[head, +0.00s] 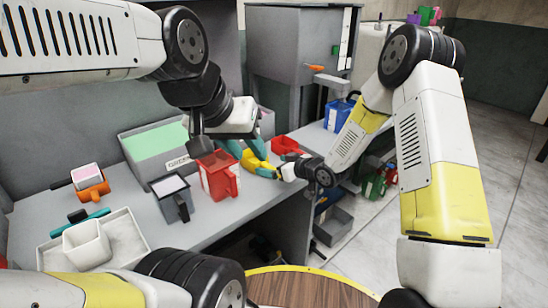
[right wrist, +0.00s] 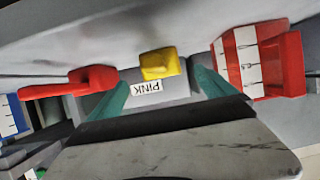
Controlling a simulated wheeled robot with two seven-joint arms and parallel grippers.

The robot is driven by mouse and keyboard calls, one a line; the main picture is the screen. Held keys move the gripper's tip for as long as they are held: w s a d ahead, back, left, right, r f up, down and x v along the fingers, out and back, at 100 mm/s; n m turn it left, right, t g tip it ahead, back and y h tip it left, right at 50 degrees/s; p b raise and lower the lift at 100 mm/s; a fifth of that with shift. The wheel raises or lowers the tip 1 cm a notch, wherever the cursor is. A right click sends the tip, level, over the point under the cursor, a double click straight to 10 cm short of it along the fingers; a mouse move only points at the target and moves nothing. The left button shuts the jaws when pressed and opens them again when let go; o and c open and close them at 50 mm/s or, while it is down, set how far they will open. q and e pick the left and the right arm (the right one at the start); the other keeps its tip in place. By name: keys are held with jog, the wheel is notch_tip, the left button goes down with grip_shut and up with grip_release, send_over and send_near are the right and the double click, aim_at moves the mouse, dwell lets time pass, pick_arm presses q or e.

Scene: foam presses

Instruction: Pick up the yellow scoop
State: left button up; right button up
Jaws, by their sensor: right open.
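The yellow scoop (head: 257,147) lies on the workbench between the red jug and the red scoop. In the right wrist view its yellow end (right wrist: 158,64) shows between the two teal fingers of my right gripper (right wrist: 162,92), in front of a grey bin marked PINK (right wrist: 147,88). My right gripper is open; I see no clear contact with the scoop. In the head view it comes in from the right, beside the scoop. My left gripper (head: 230,137) is over the bench behind the red jug; I cannot make out its jaw opening.
The red jug (head: 220,174) stands left of the yellow scoop, close to both grippers. A red scoop (head: 285,145) lies to the right. A dark grey jug (head: 172,197), a green-filled bin (head: 153,146) and a white tray (head: 127,240) with a white cup (head: 88,244) are farther left.

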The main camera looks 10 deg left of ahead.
aim_at(263, 167)
jog(key=x, duration=0.7)
jog(key=shift+w+a+r, duration=0.15)
jog(key=shift+w+a, duration=0.1)
jog(key=shift+a, duration=0.1)
jog(key=c, duration=1.6)
jog(key=shift+r, duration=0.1)
